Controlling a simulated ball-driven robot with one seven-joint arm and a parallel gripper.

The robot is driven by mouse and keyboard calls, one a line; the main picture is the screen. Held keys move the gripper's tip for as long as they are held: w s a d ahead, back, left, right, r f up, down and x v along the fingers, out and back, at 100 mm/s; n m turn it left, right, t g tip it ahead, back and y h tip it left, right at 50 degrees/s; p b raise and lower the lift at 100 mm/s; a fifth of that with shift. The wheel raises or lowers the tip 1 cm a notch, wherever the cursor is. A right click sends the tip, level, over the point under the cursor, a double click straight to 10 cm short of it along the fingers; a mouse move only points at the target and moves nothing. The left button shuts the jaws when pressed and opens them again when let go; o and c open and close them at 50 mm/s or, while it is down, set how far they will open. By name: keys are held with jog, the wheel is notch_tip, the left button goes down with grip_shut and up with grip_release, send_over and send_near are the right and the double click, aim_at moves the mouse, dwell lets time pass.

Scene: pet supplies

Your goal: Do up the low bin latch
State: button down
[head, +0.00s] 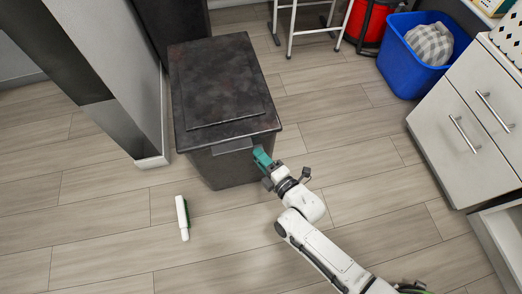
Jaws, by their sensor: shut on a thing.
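The low bin (220,82) is a dark, mottled box with a flat lid, standing on the floor in the upper middle of the head view. Its lid is down. The latch (231,147) is a grey flap at the front edge of the lid. My gripper (260,154) has teal fingers and reaches in from the lower right. It is at the right end of the latch and shut on it. The fingers hide that end of the latch and their exact contact.
A white and green bottle-like object (182,216) lies on the floor at front left. A grey pillar (135,95) stands close left of the bin. A blue tub (405,65) holding a grey bundle and a white drawer cabinet (462,160) are at right. Floor between is clear.

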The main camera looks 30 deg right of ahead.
notch_tip(320, 180, up, 2)
jog(key=g+p, duration=0.1)
jog(key=p, duration=0.3)
jog(key=m+g+p, duration=0.1)
jog(key=g+p, duration=0.1)
jog(key=p, duration=0.2)
jog(key=shift+r+g, duration=0.2)
jog(key=shift+g, duration=0.1)
jog(key=shift+w+r+m+g+p, duration=0.15)
jog(key=shift+r+m+g+p, duration=0.15)
jog(key=shift+g+p, duration=0.65)
jog(key=shift+w+r+g+p, duration=0.1)
jog(key=shift+g+p, duration=0.35)
jog(key=shift+g, duration=0.2)
jog(key=shift+d+y, duration=0.1)
jog(key=shift+y, duration=0.2)
jog(key=c, duration=1.1)
grip_release()
jog(key=shift+o, duration=0.3)
jog(key=shift+w+r, duration=0.1)
jog(key=shift+w, duration=0.1)
